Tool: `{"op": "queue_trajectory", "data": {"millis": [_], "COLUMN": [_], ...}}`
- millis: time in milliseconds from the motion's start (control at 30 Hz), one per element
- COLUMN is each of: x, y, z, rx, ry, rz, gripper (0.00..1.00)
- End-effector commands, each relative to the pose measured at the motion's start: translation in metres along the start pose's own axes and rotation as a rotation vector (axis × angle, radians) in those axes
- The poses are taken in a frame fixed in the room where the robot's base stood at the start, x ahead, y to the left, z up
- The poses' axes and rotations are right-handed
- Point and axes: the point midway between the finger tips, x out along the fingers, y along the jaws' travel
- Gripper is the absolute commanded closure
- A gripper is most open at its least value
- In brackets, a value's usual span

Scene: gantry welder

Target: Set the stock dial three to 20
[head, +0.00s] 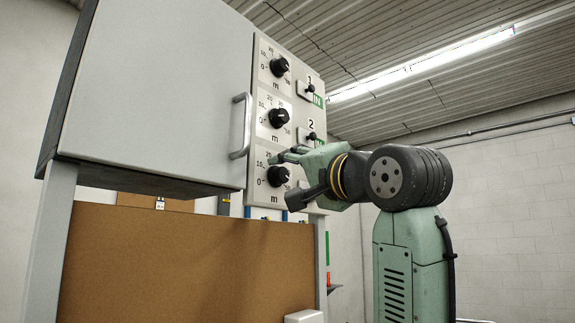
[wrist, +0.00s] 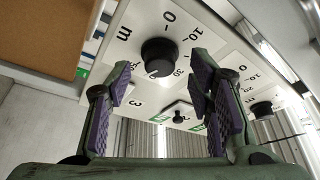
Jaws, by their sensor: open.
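Stock dial three is the lowest of the black knobs on the panel, in the head view (head: 278,176). In the wrist view this knob (wrist: 157,52) stands ahead between the fingertips, with 0, 10 and "m" printed around it. Part of its scale is hidden in the head view, and I cannot read its setting clearly. My gripper (head: 289,178) is at the lower panel, its fingers on either side of dial three. In the wrist view my gripper (wrist: 160,72) is open, with purple pads spread and a gap to the knob.
Two like dials sit above, dial one (head: 279,67) and dial two (head: 278,118). Small switches, one (head: 310,88) and two (head: 312,137), stand to their right. A cabinet door handle (head: 240,126) juts out left of the panel. A brown board (head: 180,260) is below.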

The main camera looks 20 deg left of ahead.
Motion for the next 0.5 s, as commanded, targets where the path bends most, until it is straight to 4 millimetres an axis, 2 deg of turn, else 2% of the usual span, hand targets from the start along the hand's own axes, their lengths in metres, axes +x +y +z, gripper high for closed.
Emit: {"op": "queue_trajectory", "data": {"millis": [200, 500], "x": [0.017, 0.018], "y": [0.000, 0.001], "z": [-0.001, 0.000], "rx": [0.000, -0.001], "ry": [0.001, 0.002], "rz": [0.001, 0.000], "gripper": [0.52, 0.54]}}
